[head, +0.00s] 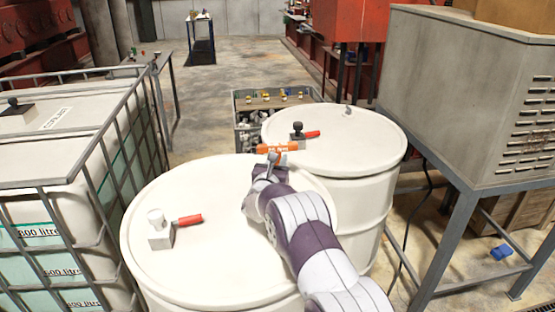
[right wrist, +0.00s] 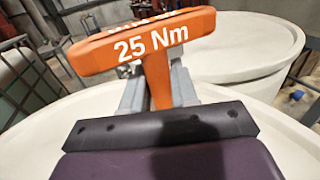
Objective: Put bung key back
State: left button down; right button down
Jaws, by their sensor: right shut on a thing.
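The bung key (head: 277,147) is an orange T-shaped tool. In the right wrist view the bung key (right wrist: 155,42) shows "25 Nm" on its crossbar, with its stem running down between the fingers. My right gripper (head: 272,163) is shut on this stem, and the grey fingers show on both sides of it in the right wrist view (right wrist: 158,92). In the head view the gripper and key appear over the far side of the near white drum (head: 230,270), in front of the far drum (head: 350,145). The key's lower end is hidden. My left gripper is not in view.
A caged tank (head: 60,170) is at left, a grey cabinet (head: 450,100) on a stand at right. Open floor lies beyond.

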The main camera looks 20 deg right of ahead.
jog(key=shift+r, duration=0.15)
jog(key=shift+s+b, duration=0.1)
jog(key=shift+b, duration=0.25)
jog(key=c, duration=0.9)
grip_release()
jog(key=shift+f, duration=0.2)
jog(key=shift+o, duration=0.2)
jog(key=shift+r+p, duration=0.25)
jog(key=shift+p, duration=0.15)
jog(key=b+v, duration=0.3)
jog(key=v, duration=0.8)
jog(key=shift+s+a+f+b, duration=0.15)
jog(key=shift+s+a+b, duration=0.05)
jog(key=shift+a+b, duration=0.1)
jog(key=shift+s+a, duration=0.1)
jog(key=shift+s, duration=0.1)
